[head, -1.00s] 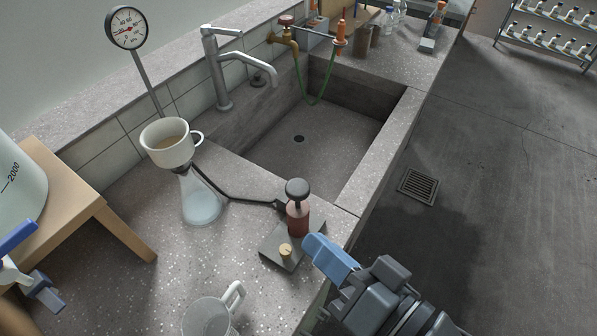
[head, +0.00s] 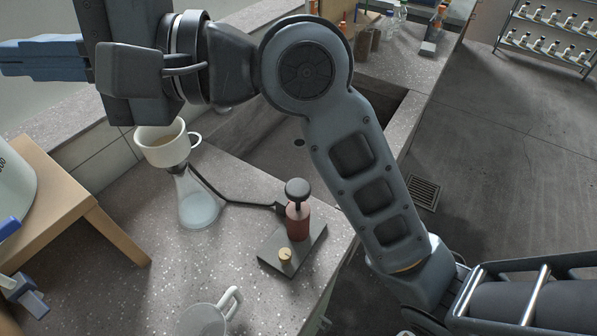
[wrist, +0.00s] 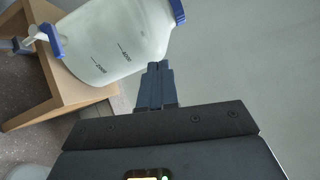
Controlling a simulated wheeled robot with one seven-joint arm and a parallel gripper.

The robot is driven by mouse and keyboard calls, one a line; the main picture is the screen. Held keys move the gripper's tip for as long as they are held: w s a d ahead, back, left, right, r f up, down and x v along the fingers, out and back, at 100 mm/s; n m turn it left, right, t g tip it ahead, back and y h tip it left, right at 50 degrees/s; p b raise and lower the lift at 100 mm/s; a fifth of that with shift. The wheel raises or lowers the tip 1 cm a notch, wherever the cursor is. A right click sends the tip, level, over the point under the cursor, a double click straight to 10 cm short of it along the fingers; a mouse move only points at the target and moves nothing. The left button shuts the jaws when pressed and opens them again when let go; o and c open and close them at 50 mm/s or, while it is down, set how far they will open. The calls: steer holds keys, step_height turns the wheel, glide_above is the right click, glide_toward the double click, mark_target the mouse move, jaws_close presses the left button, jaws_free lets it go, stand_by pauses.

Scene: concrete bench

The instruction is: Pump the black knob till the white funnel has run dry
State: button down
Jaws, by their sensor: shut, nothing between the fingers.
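The black knob (head: 298,188) stands raised on top of the red pump cylinder (head: 298,222), which is on a dark base plate (head: 312,243) on the bench. A black hose runs from the pump to the neck of a conical flask (head: 198,207) holding pale, cloudy liquid. The white funnel (head: 165,155) sits on the flask. Tan content shows inside its rim; its depth cannot be told. My gripper (head: 40,57) is at the upper left, far from the knob, with its blue fingers shut and empty. In the wrist view the fingers (wrist: 158,80) point toward a large bottle.
The large graduated bottle (wrist: 115,40) with blue fittings stands on a wooden stand (head: 60,205) at the left. A clear mug (head: 205,318) is at the bench front. The sink (head: 265,150) lies behind my arm. The faucet and gauge are hidden.

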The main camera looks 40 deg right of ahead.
steer(key=g, duration=0.2)
steer(key=m+g+h+b, duration=0.2)
steer(key=m+g+h, duration=0.3)
steer(key=g+h, duration=0.7)
glide_above(298, 186)
step_height(298, 186, down, 9)
steer(key=t+h, duration=0.3)
steer(key=shift+d+r, duration=0.15)
steer(key=shift+d, duration=0.05)
step_height(298, 186, down, 14)
steer(key=shift+a+b, duration=0.15)
steer(key=shift+b, duration=0.3)
